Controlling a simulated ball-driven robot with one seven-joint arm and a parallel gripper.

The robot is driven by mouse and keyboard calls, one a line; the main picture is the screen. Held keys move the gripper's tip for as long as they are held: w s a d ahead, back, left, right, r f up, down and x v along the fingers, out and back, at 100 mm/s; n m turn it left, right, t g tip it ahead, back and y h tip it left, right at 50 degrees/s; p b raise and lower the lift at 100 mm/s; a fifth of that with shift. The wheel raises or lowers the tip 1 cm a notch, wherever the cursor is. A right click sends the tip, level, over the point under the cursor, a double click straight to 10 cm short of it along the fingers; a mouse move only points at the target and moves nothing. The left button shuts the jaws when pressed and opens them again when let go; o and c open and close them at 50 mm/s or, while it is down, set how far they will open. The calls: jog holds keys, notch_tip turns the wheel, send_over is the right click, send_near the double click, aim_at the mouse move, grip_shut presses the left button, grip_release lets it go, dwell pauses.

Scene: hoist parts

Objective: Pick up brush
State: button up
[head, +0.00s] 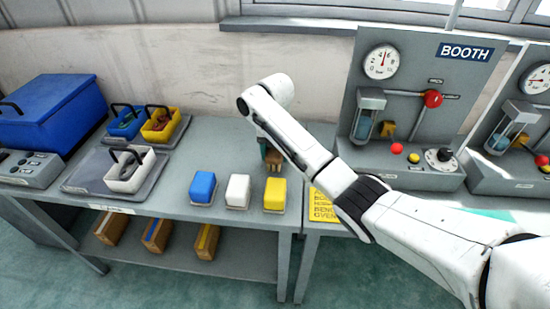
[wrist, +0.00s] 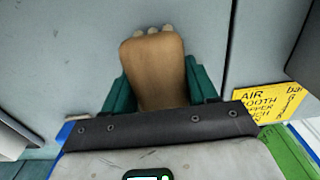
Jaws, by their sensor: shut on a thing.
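The brush (wrist: 153,62) has a tan-brown wooden body with pale tips at its far end. In the wrist view it sits between the teal fingers of my gripper (wrist: 160,88), which is shut on it. In the head view the brush (head: 274,163) shows below my wrist, over the grey bench behind the yellow block; my arm hides part of my gripper (head: 268,152). I cannot tell whether the brush touches the bench top.
Blue (head: 202,187), white (head: 238,190) and yellow (head: 275,194) blocks stand in a row on the grey bench (head: 178,200). Small bins and a blue box (head: 48,112) are at left. The BOOTH gauge panel (head: 425,75) and a yellow sign (head: 324,206) are at right.

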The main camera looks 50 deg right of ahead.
jog(key=s+d+r+p, duration=0.1)
jog(key=s+r+p, duration=0.9)
jog(key=s+p, duration=0.2)
jog(key=shift+s+d+r+p, duration=0.3)
jog(key=shift+s+d+r, duration=0.1)
jog(key=shift+s, duration=0.55)
